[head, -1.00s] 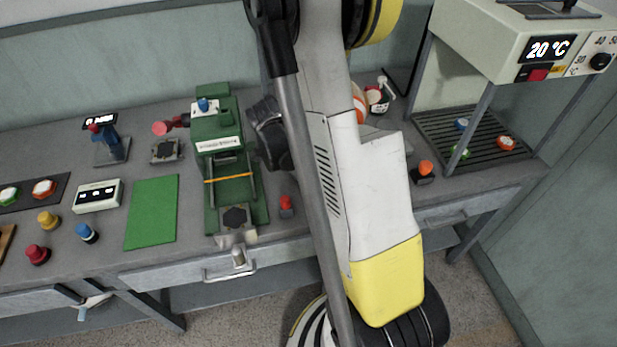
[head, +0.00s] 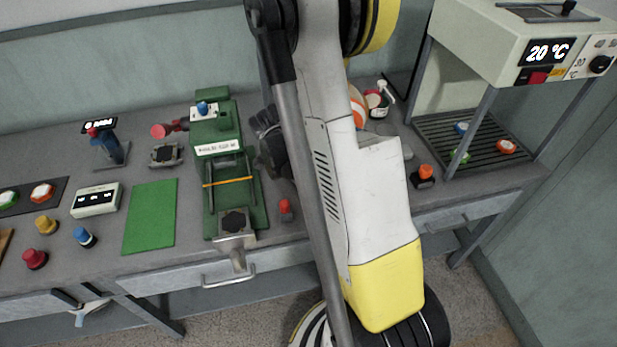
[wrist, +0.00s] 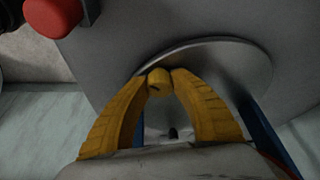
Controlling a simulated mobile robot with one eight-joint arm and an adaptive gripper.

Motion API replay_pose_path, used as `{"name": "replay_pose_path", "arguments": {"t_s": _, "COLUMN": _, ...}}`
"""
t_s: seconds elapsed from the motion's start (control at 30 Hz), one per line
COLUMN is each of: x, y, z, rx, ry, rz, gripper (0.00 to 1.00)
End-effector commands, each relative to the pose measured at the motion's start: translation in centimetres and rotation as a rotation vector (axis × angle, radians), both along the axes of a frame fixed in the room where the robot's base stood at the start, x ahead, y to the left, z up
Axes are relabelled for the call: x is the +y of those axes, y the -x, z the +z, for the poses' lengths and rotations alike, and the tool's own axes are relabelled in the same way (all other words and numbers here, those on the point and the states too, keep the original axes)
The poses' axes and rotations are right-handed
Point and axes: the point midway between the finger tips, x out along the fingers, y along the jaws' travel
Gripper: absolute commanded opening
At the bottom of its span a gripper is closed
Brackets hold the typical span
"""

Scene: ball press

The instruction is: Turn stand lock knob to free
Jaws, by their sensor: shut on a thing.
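In the wrist view my gripper (wrist: 160,78) has two curved yellow fingers. Their tips meet on either side of a small rounded yellow knob (wrist: 159,86), and they are shut on it. The knob sits in front of a grey disc (wrist: 225,58). I cannot tell from its look which way the knob is turned. In the head view my arm covers the gripper and the knob. The green press (head: 228,125) stands left of my arm on the bench, with a dark pad and a metal part at its front.
A red cylinder (wrist: 50,16) is close by at the wrist view's upper left. On the grey bench lie a green mat (head: 150,215), a white box with a display (head: 96,200) and several coloured knobs. A heater unit (head: 500,55) reading 20 °C stands right. The bench's front left is crowded.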

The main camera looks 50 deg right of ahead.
Motion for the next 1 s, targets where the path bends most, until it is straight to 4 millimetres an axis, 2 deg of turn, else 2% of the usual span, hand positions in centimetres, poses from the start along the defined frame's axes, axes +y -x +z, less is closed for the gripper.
{"name": "replay_pose_path", "arguments": {"t_s": 0.7, "x": -0.03, "y": 0.14, "z": -0.16, "rx": 0.002, "ry": -0.003, "rz": 0.47, "gripper": 0.0}}
{"name": "replay_pose_path", "arguments": {"t_s": 1.0, "x": -0.01, "y": 0.11, "z": -0.11, "rx": 0.003, "ry": -0.002, "rz": 0.599, "gripper": 0.0}}
